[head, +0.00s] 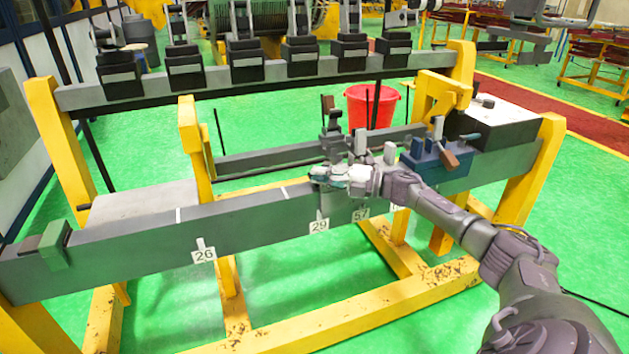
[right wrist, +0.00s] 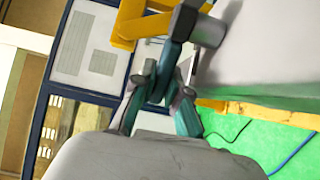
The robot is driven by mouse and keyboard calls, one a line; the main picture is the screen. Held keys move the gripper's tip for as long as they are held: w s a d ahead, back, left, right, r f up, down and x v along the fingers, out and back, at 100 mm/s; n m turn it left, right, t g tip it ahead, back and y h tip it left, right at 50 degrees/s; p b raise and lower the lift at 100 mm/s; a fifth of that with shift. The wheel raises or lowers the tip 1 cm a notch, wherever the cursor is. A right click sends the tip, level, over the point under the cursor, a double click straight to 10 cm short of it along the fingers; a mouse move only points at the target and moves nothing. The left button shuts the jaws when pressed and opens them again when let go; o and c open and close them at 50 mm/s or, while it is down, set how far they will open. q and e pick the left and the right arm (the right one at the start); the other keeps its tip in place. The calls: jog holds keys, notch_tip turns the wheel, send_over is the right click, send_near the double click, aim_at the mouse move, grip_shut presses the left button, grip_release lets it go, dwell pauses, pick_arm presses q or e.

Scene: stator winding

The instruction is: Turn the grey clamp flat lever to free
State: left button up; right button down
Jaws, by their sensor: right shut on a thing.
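The grey clamp (head: 334,143) stands on the long grey beam (head: 260,213), near the "29" and "57" tags, with a brown-tipped upright part. My right gripper (head: 322,174) reaches in from the right, low in front of this clamp. In the right wrist view the fingers of my right gripper (right wrist: 160,88) are closed together at a narrow grey-blue bar (right wrist: 174,55), which runs up to a dark grey block (right wrist: 203,29). It appears shut on the clamp's flat lever, largely hidden by the fingers. The lever's exact angle cannot be told. My left gripper is not in view.
A blue clamp (head: 433,160) with a brown handle sits right of my wrist. A green clamp (head: 52,243) is at the beam's left end. Yellow posts (head: 192,150) hold the rig. A red bucket (head: 371,106) stands behind. The beam's left part is mostly clear.

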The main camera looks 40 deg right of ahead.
jog(key=shift+f, duration=0.1)
jog(key=c, duration=1.4)
grip_release()
jog(key=shift+c, duration=0.2)
jog(key=v, duration=1.2)
jog(key=shift+a, duration=0.1)
